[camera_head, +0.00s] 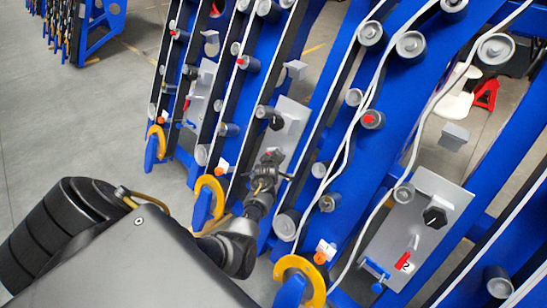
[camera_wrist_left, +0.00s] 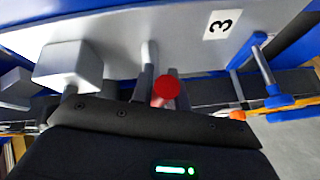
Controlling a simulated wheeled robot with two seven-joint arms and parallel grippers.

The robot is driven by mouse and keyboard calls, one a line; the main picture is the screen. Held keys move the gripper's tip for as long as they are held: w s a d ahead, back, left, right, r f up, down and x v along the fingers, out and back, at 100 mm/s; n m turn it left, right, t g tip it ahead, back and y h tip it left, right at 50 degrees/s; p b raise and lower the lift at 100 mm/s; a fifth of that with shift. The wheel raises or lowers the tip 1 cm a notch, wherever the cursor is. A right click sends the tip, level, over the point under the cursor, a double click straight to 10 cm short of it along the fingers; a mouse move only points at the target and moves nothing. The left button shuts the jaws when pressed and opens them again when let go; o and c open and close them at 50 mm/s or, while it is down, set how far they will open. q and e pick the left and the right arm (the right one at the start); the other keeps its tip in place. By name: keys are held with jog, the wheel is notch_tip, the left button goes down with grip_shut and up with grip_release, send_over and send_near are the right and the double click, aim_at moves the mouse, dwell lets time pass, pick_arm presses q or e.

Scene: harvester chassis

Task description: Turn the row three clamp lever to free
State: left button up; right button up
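The row three clamp lever has a round red knob (camera_wrist_left: 166,90) that faces the left wrist camera, in front of a pale grey plate (camera_wrist_left: 195,25) with a white "3" label (camera_wrist_left: 220,24). In the head view a grey plate (camera_head: 291,115) stands behind my left gripper (camera_head: 270,168), which hides its lower part and any lever there. The gripper is right at the plate. In the left wrist view the dark gripper body fills the bottom, and the red knob overlaps its upper edge. I cannot tell whether the fingers touch or hold the lever. My right gripper is not in view.
Another plate with a red lever (camera_head: 403,261) is at the right. Blue rails, rollers, white cables and a yellow hook (camera_head: 207,190) crowd the space.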

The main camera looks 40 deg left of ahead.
pick_arm(q)
jog(key=o, duration=0.5)
jog(key=shift+a, duration=0.1)
jog(key=shift+c, duration=0.2)
